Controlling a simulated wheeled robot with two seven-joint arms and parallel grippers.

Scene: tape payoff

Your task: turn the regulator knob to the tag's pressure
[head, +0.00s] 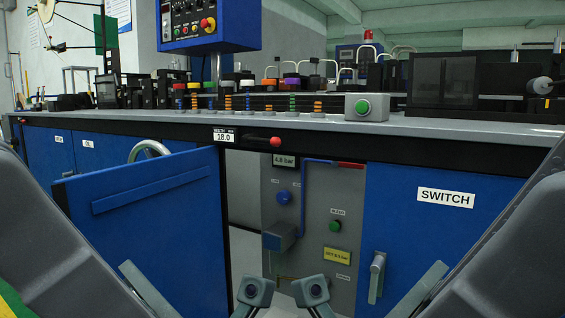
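A blue round regulator knob (283,198) sits on the grey panel (309,205) inside the open cabinet. A small display (284,160) above it appears to read 4.8 bar. A yellow tag (337,256) low on the panel bears a set pressure in bar; its digits are too small to read surely. My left gripper (254,291) and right gripper (311,291) are side by side at the bottom edge, below and in front of the panel, apart from the knob.
A blue door (150,225) stands open at the left of the cabinet. A closed blue door marked SWITCH (430,235) with a grey handle (377,277) is at the right. A blue pipe (303,195), a green button (335,226) and a grey-blue box (280,238) are near the knob.

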